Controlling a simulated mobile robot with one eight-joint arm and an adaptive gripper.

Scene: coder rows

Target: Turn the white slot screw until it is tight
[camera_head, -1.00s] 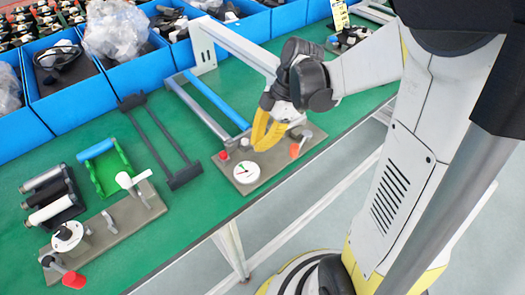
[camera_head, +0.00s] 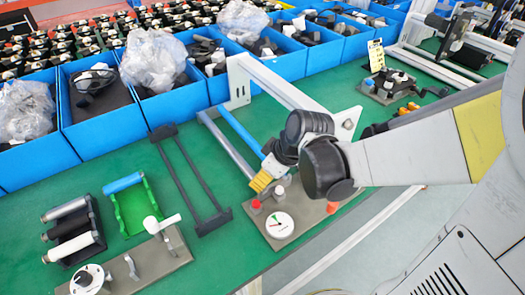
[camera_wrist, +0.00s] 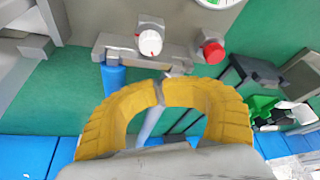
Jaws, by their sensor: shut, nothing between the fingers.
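The white slot screw (camera_wrist: 150,42) is a round white head with a red mark, set in a small grey block. In the wrist view it sits just beyond my gripper's fingertips. It also shows in the head view (camera_head: 279,193) on the board (camera_head: 309,219). My gripper (camera_wrist: 160,92) has yellow fingers with their tips together and nothing between them. In the head view my gripper (camera_head: 261,183) is beside the screw, slightly to its left and higher in the picture. The fingertips look apart from the screw.
A red knob (camera_wrist: 213,52) is beside the screw, and a white dial (camera_head: 280,225) is on the same board. A blue rod (camera_head: 240,132) and a grey frame rise behind. Blue bins (camera_head: 100,125) line the back. A black bracket (camera_head: 187,180) lies left on the green table.

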